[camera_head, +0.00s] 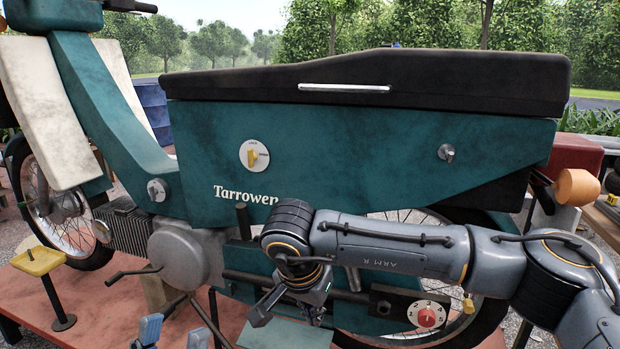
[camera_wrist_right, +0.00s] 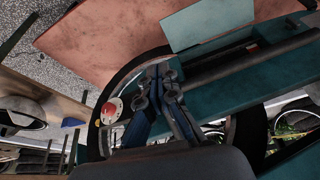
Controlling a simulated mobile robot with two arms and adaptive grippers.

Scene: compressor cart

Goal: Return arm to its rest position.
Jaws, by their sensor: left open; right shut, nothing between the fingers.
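My right arm (camera_head: 390,252), marked ARM R, reaches in from the right across the lower side of a teal moped (camera_head: 350,150) lettered Tarrowen. Its gripper (camera_head: 290,306) points down, in front of the moped's lower bar and above a pale teal plate (camera_head: 285,334). In the right wrist view the fingers (camera_wrist_right: 163,72) are together with nothing seen between them. My left gripper (camera_head: 174,335) shows only as two blue fingertips at the bottom edge, spread apart and empty; the rest of it is out of view.
A red knob on a white dial (camera_head: 427,315) sits just right of my right gripper, and also shows in the right wrist view (camera_wrist_right: 110,108). A yellow-topped stand (camera_head: 38,262) is at the left. The moped stands on a reddish platform (camera_head: 105,290). A yellow knob (camera_head: 253,155) is on its side.

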